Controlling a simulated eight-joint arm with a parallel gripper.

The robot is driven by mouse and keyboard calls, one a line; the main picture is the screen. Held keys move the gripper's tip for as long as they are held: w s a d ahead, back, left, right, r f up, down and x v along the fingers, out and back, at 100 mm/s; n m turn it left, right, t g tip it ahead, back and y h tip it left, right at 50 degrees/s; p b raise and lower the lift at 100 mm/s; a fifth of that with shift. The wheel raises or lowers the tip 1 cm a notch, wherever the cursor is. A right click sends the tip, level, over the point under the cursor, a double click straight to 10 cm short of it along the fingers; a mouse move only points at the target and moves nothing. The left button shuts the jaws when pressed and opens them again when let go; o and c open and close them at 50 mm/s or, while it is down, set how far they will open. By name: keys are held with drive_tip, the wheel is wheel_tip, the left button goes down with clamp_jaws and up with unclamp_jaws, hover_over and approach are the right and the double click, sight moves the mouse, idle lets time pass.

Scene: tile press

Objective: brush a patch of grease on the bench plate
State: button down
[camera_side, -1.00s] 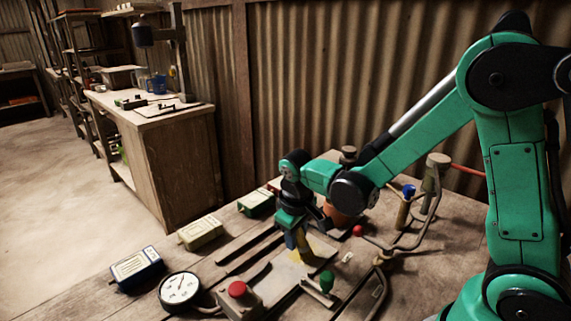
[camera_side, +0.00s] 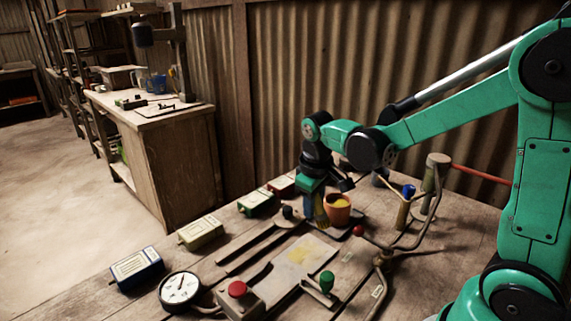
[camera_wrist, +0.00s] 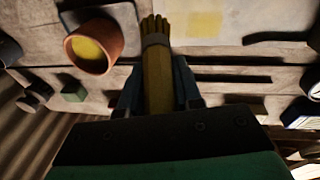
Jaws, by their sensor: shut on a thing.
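My gripper (camera_side: 314,196) is shut on a brush (camera_side: 321,212), which hangs bristles down. In the wrist view the brush (camera_wrist: 157,88) has a yellow handle, a pale band and yellowish bristles, between my two fingers. The bench plate (camera_side: 318,252) is a pale flat sheet on the bench, with a yellow grease patch (camera_side: 299,256) on it. The patch (camera_wrist: 203,23) also shows at the top of the wrist view. My gripper is behind the plate, clear of the patch. An orange pot (camera_side: 338,210) with yellow contents stands just right of the brush; I cannot tell if they touch.
A dial gauge (camera_side: 180,288) and a red-buttoned box (camera_side: 238,298) stand at the front. Several small boxes, including a blue one (camera_side: 137,269), line the left edge. Dark rails (camera_side: 247,249) lie left of the plate. Bent pipes (camera_side: 385,257) and a post stand to the right.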

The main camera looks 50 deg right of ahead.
drive_tip(key=shift+r, duration=1.65)
drive_tip(key=shift+w+f, duration=0.5)
drive_tip(key=shift+w, duration=0.05)
